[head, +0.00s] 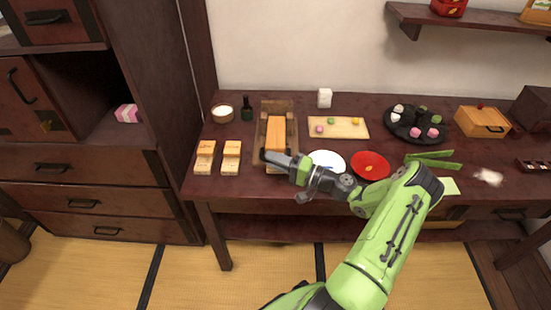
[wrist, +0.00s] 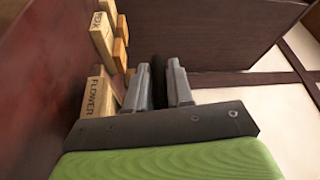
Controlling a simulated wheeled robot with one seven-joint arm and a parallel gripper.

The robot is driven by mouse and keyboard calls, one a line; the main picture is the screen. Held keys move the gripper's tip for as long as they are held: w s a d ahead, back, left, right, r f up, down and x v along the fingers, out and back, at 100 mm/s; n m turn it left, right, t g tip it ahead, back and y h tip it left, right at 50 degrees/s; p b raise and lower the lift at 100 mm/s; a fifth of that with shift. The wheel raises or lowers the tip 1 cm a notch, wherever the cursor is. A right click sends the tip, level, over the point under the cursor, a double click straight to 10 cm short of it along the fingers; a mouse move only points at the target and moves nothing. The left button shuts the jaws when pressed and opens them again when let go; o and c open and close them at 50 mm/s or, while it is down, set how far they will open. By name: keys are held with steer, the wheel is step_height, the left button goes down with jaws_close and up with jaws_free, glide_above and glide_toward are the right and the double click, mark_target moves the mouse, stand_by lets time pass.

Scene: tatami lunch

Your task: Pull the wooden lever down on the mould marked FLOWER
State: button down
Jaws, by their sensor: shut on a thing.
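The mould marked FLOWER (wrist: 97,98) is a pale wooden block in the wrist view, just left of my fingers. In the head view, two such wooden moulds stand side by side, a left one (head: 204,157) and a right one (head: 230,157); their marks are too small to read there. My gripper (head: 270,157) is at the front of a wooden frame, right of both moulds. In the wrist view my gripper (wrist: 160,82) is shut on a narrow dark thing (wrist: 158,80). I cannot tell what it is. No lever can be made out clearly.
The wooden frame (head: 262,128) holds an orange-brown block. A second marked mould (wrist: 101,36) stands beyond FLOWER. A white plate (head: 327,158) and red plate (head: 371,165) lie right of my gripper. A dark bottle (head: 247,108) and pale cup (head: 222,113) stand behind the moulds.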

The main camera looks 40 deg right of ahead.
steer(key=shift+d+f, duration=0.15)
steer(key=c, duration=1.1)
jaws_free()
steer(key=shift+w, duration=0.1)
steer(key=p+v, duration=0.1)
steer(key=v, duration=1.5)
steer(key=shift+p, duration=0.3)
steer(key=shift+a, duration=0.25)
